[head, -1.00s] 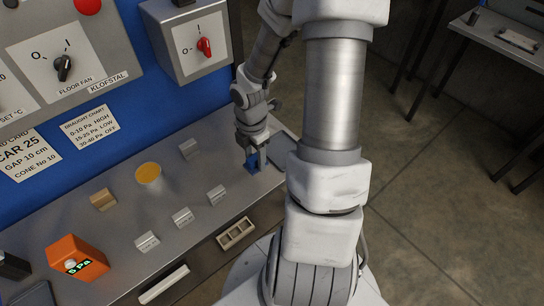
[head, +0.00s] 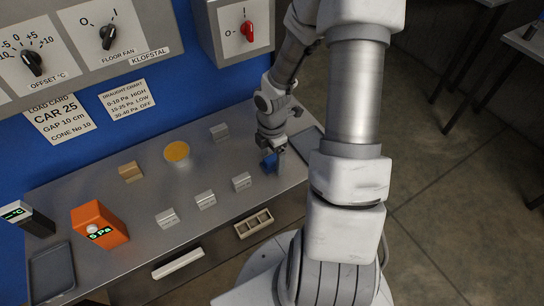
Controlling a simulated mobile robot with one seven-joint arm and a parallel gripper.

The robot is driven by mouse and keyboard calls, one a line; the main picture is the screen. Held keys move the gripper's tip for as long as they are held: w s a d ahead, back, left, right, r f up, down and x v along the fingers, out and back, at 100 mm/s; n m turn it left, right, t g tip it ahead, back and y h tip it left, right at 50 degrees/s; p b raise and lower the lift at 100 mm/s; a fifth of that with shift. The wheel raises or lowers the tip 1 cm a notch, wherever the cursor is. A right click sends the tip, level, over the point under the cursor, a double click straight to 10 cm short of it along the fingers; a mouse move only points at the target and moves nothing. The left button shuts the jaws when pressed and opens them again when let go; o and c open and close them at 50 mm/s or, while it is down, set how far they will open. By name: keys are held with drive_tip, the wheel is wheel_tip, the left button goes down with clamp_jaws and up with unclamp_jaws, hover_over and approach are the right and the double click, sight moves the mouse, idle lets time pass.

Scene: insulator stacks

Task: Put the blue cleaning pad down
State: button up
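The blue cleaning pad (head: 269,163) is small and sits low at my gripper's fingertips, near the right end of the grey metal bench (head: 150,198). My gripper (head: 271,153) points down over the bench and appears shut on the pad. The fingers hide part of the pad. I cannot tell whether the pad touches the bench top.
Grey-white blocks stand left of the pad, the nearest one (head: 241,182) close by. A dark flat tray (head: 308,146) lies to the right. A yellow-topped cup (head: 177,153), wooden block (head: 131,171) and orange meter (head: 98,225) stand further left. The control panel (head: 140,30) rises behind.

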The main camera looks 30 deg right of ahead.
sight(272, 155)
drive_tip(key=shift+f+b, duration=0.25)
drive_tip(key=shift+b, duration=0.05)
wheel_tip(272, 155, up, 18)
drive_tip(key=p, duration=0.5)
drive_tip(key=shift+w+d+f+p, duration=0.15)
drive_tip(key=shift+w+f+p, duration=0.05)
drive_tip(key=shift+w+p, duration=0.15)
